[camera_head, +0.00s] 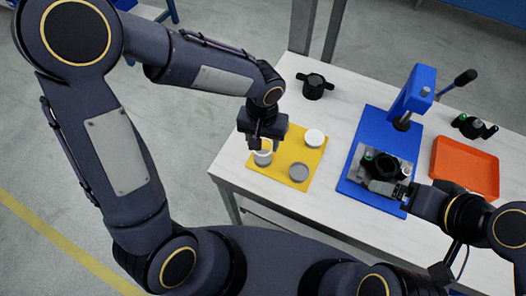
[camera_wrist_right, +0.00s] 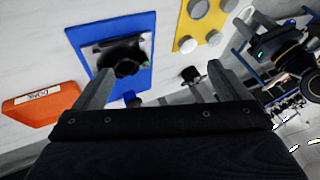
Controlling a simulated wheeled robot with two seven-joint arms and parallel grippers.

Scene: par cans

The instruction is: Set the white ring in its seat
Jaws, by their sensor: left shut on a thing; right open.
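The white ring (camera_head: 262,158) is at the left edge of the yellow mat (camera_head: 284,150). My left gripper (camera_head: 264,147) points down at it and is shut on it; whether the ring touches the mat I cannot tell. A white round piece (camera_head: 314,138) and a grey round piece (camera_head: 299,172) also lie on the mat. My right gripper (camera_head: 385,188) is open near the front of the dark fixture (camera_head: 381,165) on the blue press base (camera_head: 352,188). The fixture also shows beyond the open fingers in the right wrist view (camera_wrist_right: 124,62). I cannot tell which part is the ring's seat.
The blue press column (camera_head: 412,92) with its lever rises behind the fixture. An orange tray (camera_head: 465,166) stands to its right, with a black part (camera_head: 472,127) behind. Another black part (camera_head: 314,86) stands at the back left. The white table (camera_head: 345,110) is clear between mat and press.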

